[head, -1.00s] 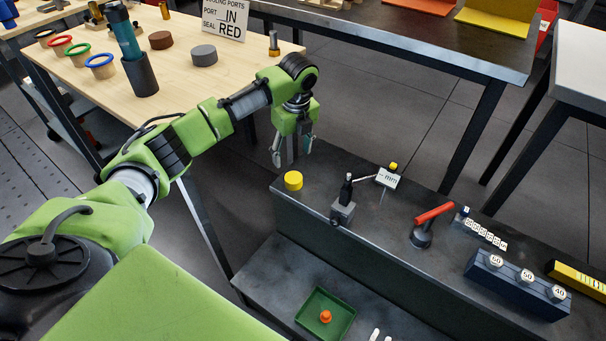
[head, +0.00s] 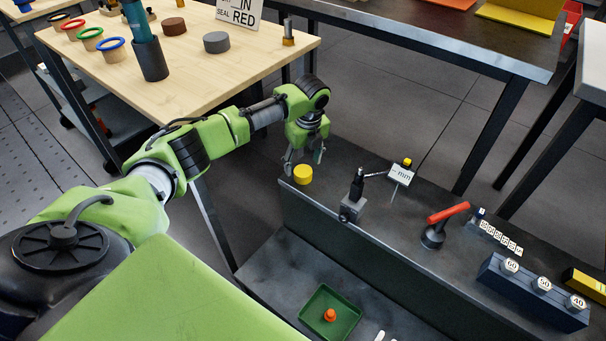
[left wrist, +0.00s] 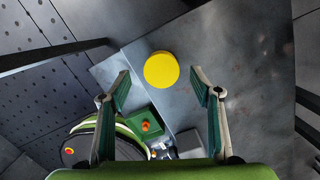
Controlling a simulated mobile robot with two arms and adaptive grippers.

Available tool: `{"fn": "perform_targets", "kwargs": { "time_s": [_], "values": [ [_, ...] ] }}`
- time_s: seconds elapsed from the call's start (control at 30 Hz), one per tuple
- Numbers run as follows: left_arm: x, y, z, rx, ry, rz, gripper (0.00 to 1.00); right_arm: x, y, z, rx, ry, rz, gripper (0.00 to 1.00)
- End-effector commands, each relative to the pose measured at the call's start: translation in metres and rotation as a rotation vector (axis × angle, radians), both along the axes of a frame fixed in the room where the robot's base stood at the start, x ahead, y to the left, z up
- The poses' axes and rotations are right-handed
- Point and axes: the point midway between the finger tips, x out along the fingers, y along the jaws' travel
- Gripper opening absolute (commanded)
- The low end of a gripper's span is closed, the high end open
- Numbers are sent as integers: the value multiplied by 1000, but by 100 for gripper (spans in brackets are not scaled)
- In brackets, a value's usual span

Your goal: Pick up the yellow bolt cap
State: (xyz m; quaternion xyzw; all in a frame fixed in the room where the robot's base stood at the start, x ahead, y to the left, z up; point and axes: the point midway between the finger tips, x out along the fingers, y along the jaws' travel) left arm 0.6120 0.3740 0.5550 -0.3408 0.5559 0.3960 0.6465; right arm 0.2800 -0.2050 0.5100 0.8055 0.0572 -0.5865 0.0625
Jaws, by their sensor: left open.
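The yellow bolt cap (head: 303,174) is a short round yellow cylinder standing near the left end of the dark bench top. In the left wrist view the cap (left wrist: 161,70) shows from above, just beyond the fingertips and between their lines. My left gripper (head: 303,161) hangs at the bench's left end, close above the cap in the head view. It is open and empty, with the fingers spread wide in the left wrist view (left wrist: 160,90). My right gripper is not in view.
On the bench (head: 400,225), a dial gauge stand (head: 354,197) stands right of the cap, then a red-handled tool (head: 440,222) and a dark block with numbered knobs (head: 530,290). A green tray (head: 346,320) with an orange piece lies on the lower shelf. A wooden table (head: 190,80) stands behind my arm.

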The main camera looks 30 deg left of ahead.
Motion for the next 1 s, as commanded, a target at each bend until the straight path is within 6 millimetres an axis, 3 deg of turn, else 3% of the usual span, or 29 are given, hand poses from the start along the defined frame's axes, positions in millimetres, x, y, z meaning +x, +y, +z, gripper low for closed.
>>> {"fn": "perform_targets", "kwargs": {
  "time_s": [0.03,0.2,0.47,0.6,1.0],
  "values": [
    [0,-2,-12,0,2,-1,58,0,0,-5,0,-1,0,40],
    [1,-1,-37,1,2,1,58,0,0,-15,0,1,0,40],
    [2,0,-40,1,1,-1,58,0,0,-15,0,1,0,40],
    [2,0,-40,0,1,0,24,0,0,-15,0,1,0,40],
    [2,0,-38,1,0,0,23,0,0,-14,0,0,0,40]
  ]
}}
